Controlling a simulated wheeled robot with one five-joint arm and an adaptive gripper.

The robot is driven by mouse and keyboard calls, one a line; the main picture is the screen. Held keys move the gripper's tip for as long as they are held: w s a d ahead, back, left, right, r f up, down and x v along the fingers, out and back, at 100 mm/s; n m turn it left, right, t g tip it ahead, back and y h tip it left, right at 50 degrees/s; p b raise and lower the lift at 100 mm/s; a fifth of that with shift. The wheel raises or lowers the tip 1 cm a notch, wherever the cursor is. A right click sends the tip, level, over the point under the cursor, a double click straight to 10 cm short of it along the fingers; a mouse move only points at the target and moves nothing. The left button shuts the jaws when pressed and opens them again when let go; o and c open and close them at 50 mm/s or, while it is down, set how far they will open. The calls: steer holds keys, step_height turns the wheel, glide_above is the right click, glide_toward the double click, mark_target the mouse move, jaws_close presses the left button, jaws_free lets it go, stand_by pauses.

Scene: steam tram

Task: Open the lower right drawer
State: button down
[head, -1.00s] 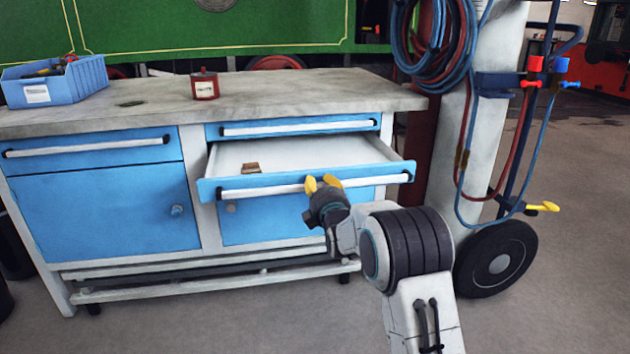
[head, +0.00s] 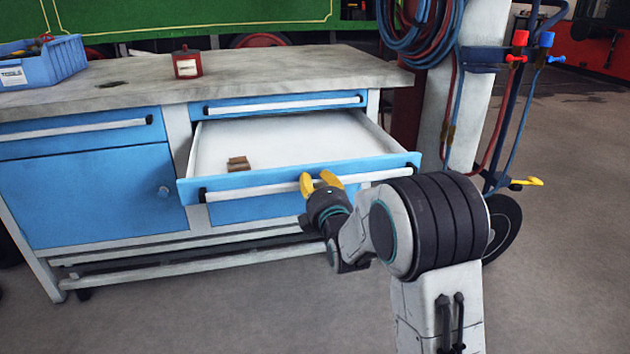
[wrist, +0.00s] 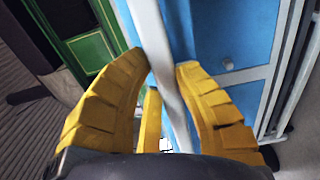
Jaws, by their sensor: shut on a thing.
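The lower right drawer (head: 393,163) of the blue and white workbench is pulled well out, so its pale inside shows. Its long white handle (head: 245,190) runs along the blue front. My gripper (head: 321,181) has its yellow fingers at the middle of this handle, shut on it. In the wrist view the white handle (wrist: 155,45) passes between the yellow fingers of my gripper (wrist: 162,82). A small brown block (head: 238,163) lies inside the drawer toward the left. The shut upper right drawer (head: 285,105) is above it.
A blue tool bin (head: 42,65) and a red can (head: 187,64) stand on the worktop (head: 130,92). A blue cabinet door (head: 90,195) is at the left. A hose cart with a wheel (head: 503,228) stands at the right. The floor in front is clear.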

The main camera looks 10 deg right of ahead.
steer(key=c, duration=0.9)
jaws_free()
steer(key=shift+s, duration=3.75)
steer(key=s+r+m+g+p, duration=0.3)
steer(key=s+r+m+p, duration=0.15)
steer(key=r+p, duration=0.45)
steer(key=s+r+m+g+p, duration=0.3)
steer(key=s+r+p, duration=0.3)
steer(key=p, duration=0.5)
steer(key=s+r+m+g+p, duration=0.3)
steer(key=s+r+p, duration=0.3)
steer(key=s+p, duration=0.1)
steer(key=s+r+m+g+p, duration=0.2)
steer(key=s+r+m+p, duration=0.2)
steer(key=s+r+p, duration=0.3)
steer(key=s+r+m+g+p, duration=0.3)
steer(key=s+r+p, duration=0.3)
steer(key=s+p, duration=0.2)
steer(key=shift+s+r+m+g, duration=0.1)
steer(key=shift+r+m+g, duration=0.05)
steer(key=shift+m+g, duration=0.15)
